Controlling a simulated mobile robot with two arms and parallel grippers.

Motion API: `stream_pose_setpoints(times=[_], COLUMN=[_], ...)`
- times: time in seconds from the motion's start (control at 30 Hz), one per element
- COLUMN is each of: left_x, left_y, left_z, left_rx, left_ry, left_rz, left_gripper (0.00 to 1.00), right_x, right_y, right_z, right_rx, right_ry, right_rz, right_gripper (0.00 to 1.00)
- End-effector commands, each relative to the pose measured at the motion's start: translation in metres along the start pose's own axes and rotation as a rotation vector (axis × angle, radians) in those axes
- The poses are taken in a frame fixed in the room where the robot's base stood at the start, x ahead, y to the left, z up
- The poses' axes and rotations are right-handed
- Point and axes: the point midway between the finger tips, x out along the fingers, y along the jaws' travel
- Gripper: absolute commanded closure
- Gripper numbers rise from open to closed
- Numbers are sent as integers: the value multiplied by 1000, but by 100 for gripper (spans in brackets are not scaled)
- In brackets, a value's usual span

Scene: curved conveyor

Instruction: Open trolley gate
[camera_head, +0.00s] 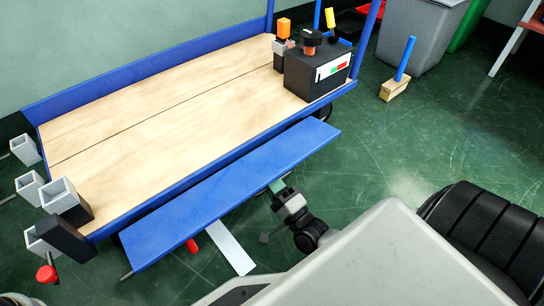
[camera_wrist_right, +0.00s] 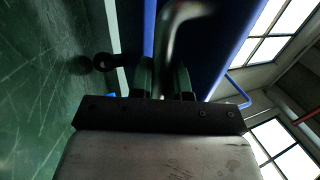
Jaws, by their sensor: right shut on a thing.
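The trolley has a wooden deck (camera_head: 165,110) with a blue frame. Its gate, a long blue panel (camera_head: 220,195), is tilted outward along the near side, with a narrow gap between its upper edge and the deck frame. My right gripper (camera_head: 279,186) is at the near edge of the gate, right of its middle. In the right wrist view, my right gripper (camera_wrist_right: 164,78) is shut on a bent metal handle (camera_wrist_right: 172,40) beside the blue panel (camera_wrist_right: 208,40). The grip point is partly hidden and dark. My left gripper is not in view.
A black control box (camera_head: 318,72) with buttons stands at the deck's right end. Grey square tubes (camera_head: 62,195) and a red knob (camera_head: 46,273) are at the left corner.

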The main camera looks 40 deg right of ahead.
Motion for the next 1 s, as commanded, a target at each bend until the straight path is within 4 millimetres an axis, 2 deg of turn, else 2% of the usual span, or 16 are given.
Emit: stream_pose_setpoints(times=[0.03, 0.07, 0.1, 0.2, 0.23, 0.57, 0.67, 1.0], left_x=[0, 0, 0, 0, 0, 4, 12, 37], left_y=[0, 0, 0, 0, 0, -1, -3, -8], left_z=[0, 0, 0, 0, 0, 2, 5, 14], left_rx=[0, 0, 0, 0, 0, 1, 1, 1], left_ry=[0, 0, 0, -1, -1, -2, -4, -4], left_rz=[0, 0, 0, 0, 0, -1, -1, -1], left_gripper=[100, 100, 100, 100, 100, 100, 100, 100], right_x=[3, 3, 3, 3, 3, -4, -18, -84], right_y=[-3, -3, -3, -3, -3, -3, -4, -3], right_z=[-1, -1, -1, 0, 0, 0, 0, 0], right_rx=[7, 7, 7, 5, 4, 1, 0, 2], right_ry=[3, 3, 3, 2, 2, 0, 0, 1], right_rz=[-10, -10, -10, -8, -8, -3, 0, 3], right_gripper=[100, 82, 76, 60, 59, 59, 59, 59])
